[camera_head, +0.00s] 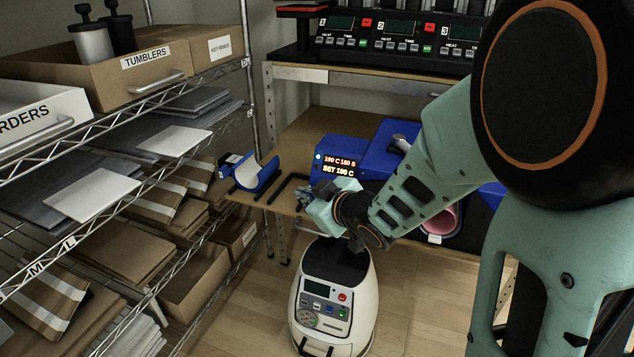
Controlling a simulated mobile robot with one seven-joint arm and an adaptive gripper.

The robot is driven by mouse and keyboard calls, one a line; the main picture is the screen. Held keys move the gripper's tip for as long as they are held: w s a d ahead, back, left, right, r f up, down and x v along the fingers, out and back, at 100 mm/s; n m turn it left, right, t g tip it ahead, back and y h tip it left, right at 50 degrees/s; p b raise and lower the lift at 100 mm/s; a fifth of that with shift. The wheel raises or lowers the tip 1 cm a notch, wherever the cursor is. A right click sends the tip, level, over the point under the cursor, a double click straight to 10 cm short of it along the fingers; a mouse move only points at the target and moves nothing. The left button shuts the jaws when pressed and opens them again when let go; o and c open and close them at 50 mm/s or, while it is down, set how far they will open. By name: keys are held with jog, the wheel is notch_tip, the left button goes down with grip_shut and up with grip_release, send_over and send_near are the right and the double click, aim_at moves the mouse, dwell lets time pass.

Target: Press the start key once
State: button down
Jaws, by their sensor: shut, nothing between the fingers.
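The blue mug press (350,152) stands on the wooden bench (303,135). Its lit display (340,166) reads "180 C 180 S" in red over "SET 180 C" in yellow. My gripper (306,196) is shut and empty, just in front of the press and below its display. The gripper and wrist cover the lower front of the press. I cannot make out the start key there, nor whether the fingers touch the press. A pink mug (441,220) shows partly behind my forearm.
A curved blue piece (258,174) lies at the bench's left end, near a black bracket (289,188). A wire shelf with boxes and parcels (120,250) fills the left side. A row of numbered control panels (395,35) stands on the upper shelf. My arm hides much of the right.

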jog(key=w+d+f, duration=0.2)
jog(key=w+f, duration=0.1)
jog(key=w, duration=0.2)
jog(key=shift+w+f+b, duration=0.2)
jog(key=shift+w+b, duration=0.05)
jog(key=shift+b, duration=0.15)
dwell(1.2)
jog(key=shift+w+d+f, duration=0.1)
jog(key=shift+w+f, duration=0.15)
jog(key=shift+w, duration=0.1)
jog(key=shift+w+d+f, duration=0.15)
jog(key=shift+w+f, duration=0.1)
jog(key=shift+w, duration=0.15)
dwell(0.6)
jog(key=shift+s+r, duration=0.15)
dwell(0.3)
jog(key=shift+s+a+r, duration=0.25)
jog(key=shift+s+r, duration=0.05)
jog(key=shift+s, duration=0.3)
jog(key=shift+s+a+r+p, duration=0.1)
jog(key=shift+s+a+r, duration=0.15)
jog(key=shift+s+r, duration=0.35)
jog(key=shift+s+a+r+p, duration=0.15)
jog(key=shift+s+a+r, duration=0.1)
jog(key=shift+s, duration=0.5)
jog(key=shift+s+a+r+p, duration=0.1)
jog(key=shift+s+a+r, duration=0.15)
jog(key=shift+s+r, duration=0.35)
jog(key=shift+d+f, duration=0.1)
